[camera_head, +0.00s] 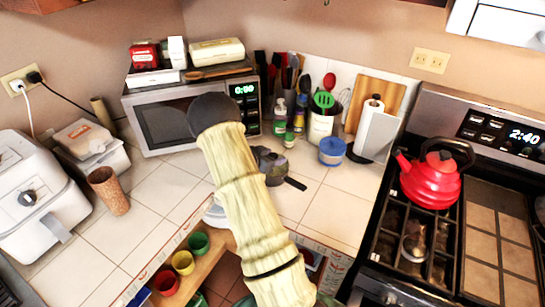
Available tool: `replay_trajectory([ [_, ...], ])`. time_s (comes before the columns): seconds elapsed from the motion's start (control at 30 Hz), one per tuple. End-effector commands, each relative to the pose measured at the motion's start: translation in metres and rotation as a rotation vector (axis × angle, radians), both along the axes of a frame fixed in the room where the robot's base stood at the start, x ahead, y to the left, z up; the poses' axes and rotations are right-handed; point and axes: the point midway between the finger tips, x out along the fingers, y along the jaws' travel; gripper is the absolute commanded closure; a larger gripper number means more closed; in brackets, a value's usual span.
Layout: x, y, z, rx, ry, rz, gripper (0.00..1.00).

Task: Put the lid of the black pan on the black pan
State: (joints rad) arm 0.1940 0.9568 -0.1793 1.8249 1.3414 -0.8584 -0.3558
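A small dark pan (272,172) sits on the tiled counter just right of my arm, its handle (295,183) pointing to the lower right. My arm hides part of the pan's left side. A round silver piece (413,246) lies on the stove grate; I cannot tell whether it is the lid. A pale round edge (213,214) shows left of my arm near the counter's front edge, mostly hidden, and I cannot tell what it is. My cream-covered arm reaches up across the middle, ending in a dark round part. No gripper fingers show.
A red kettle (431,182) stands on the stove. A microwave (188,113), utensil holder (320,127) and blue-lidded jar (332,151) line the back. A white air fryer (37,188) and brown cup (108,190) are left. Coloured cups (182,262) sit below.

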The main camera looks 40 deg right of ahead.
Motion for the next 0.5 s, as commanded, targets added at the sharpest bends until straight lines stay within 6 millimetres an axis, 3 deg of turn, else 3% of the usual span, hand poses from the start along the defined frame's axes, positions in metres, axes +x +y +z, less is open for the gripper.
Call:
replay_trajectory([
  [0.23, 0.0, 0.0, 0.002, 0.0, 0.0, 0.001, 0.45],
  [0.37, 0.0, 0.0, 0.013, 0.0, -0.001, 0.0, 0.45],
  [0.5, -0.001, 0.019, 0.019, 0.001, -0.002, 0.005, 0.45],
])
